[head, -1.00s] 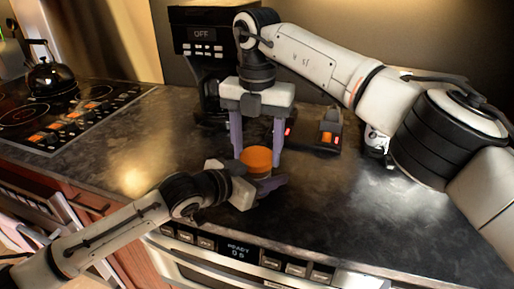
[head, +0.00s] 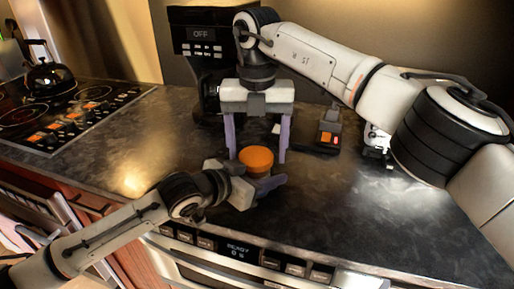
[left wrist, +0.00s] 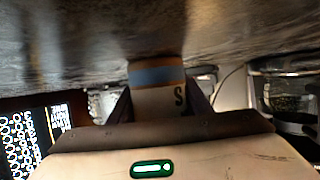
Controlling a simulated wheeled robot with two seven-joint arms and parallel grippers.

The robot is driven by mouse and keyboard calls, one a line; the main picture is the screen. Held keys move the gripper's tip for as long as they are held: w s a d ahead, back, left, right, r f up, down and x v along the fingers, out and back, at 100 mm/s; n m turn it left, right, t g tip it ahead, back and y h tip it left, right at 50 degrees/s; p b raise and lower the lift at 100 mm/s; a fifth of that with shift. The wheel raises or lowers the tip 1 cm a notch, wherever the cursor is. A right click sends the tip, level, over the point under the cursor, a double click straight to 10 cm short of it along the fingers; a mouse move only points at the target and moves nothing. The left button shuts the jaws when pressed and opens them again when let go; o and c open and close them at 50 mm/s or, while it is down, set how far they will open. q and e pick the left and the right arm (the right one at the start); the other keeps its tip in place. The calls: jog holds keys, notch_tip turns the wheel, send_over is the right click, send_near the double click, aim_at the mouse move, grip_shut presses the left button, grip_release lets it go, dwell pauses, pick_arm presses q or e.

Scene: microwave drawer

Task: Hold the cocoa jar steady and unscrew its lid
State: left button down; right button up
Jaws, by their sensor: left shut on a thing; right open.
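The cocoa jar has an orange lid (head: 256,159) on top. Its pale body with a blue band (left wrist: 157,76) and a dark letter shows in the left wrist view. My left gripper (head: 250,180) is shut on the jar body, below the lid, over the counter near its front edge. It also shows in the left wrist view (left wrist: 158,103), a finger on each side of the body. My right gripper (head: 257,157) points down from above, open, one finger on each side of the lid with gaps visible. The jar's lower body is mostly hidden in the head view.
A black coffee machine (head: 203,45) stands behind the right gripper. A dark device with an orange part (head: 328,132) lies to the right. A kettle (head: 50,82) sits on the cooktop (head: 28,116) at left. The counter (head: 345,215) is clear at front right.

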jog(key=shift+s+a+r, duration=0.1)
jog(key=shift+a+r, duration=0.05)
jog(key=shift+r, duration=2.1)
pick_arm(q)
jog(key=c, duration=0.9)
grip_release()
jog(key=shift+s, duration=0.1)
